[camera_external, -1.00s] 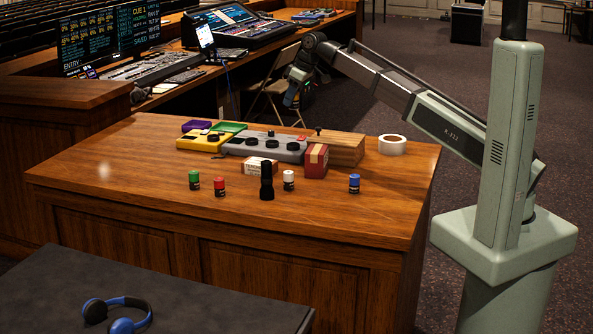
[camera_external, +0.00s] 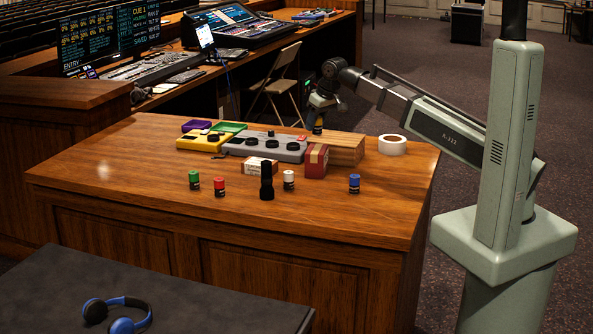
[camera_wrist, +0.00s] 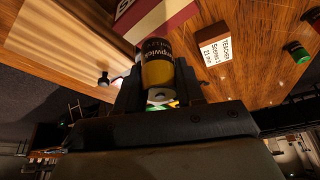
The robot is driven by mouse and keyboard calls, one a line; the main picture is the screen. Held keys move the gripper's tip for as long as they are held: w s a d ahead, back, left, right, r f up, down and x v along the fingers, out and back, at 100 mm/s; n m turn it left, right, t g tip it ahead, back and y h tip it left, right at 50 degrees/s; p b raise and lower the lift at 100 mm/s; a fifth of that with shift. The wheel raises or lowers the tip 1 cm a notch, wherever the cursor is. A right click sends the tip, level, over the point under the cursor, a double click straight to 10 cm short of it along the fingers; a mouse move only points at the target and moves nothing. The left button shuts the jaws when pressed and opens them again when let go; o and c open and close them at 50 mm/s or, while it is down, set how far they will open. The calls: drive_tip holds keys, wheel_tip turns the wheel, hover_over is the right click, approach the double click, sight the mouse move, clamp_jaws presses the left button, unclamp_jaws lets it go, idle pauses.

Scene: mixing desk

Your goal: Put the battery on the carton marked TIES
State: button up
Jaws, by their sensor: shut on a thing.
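My gripper (camera_external: 318,115) is above the wooden block at the right back of the desk. In the wrist view its fingers (camera_wrist: 158,82) are shut on a battery (camera_wrist: 157,68) with a black and yellow-orange wrap and a pale end. The red carton (camera_external: 316,161) with a tan stripe stands in front of the block. It shows in the wrist view (camera_wrist: 165,18) beyond the battery, where only part of its lettering is seen. A low white and brown carton (camera_external: 260,166) lies to its left, with print on its white face (camera_wrist: 215,50). I cannot read TIES on either.
A grey box with knobs (camera_external: 265,147), a tape roll (camera_external: 392,145), a black torch (camera_external: 266,181) and several small capped cylinders (camera_external: 354,184) stand around the cartons. The desk's left front is clear.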

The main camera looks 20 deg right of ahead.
sight(321, 120)
drive_tip(key=shift+f, duration=2.45)
drive_tip(key=o, duration=1.1)
drive_tip(key=shift+f, duration=0.15)
drive_tip(key=shift+o, duration=0.2)
drive_tip(key=v, duration=1.2)
